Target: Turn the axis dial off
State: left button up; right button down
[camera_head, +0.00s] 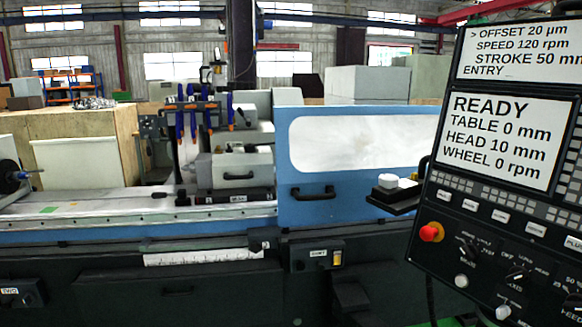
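The axis dial (516,274) is a small black rotary knob with a pale pointer on the lower part of the black control panel (428,205) at the right. Small white lettering around it is tilted, and I cannot read its setting clearly. Another dark knob (469,248) sits to its upper left, and one more knob (573,299) sits to its lower right at the picture's edge. Neither of my grippers shows in the head view.
A red emergency button (431,232) sits left of the dials, with pale round buttons (461,281) below. The panel's screen (498,135) reads READY. The grinder's blue door (350,200) and a small dark shelf (394,205) with white pieces stand left of the panel.

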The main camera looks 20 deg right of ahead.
aim_at(518, 275)
jog(key=z, duration=2.15)
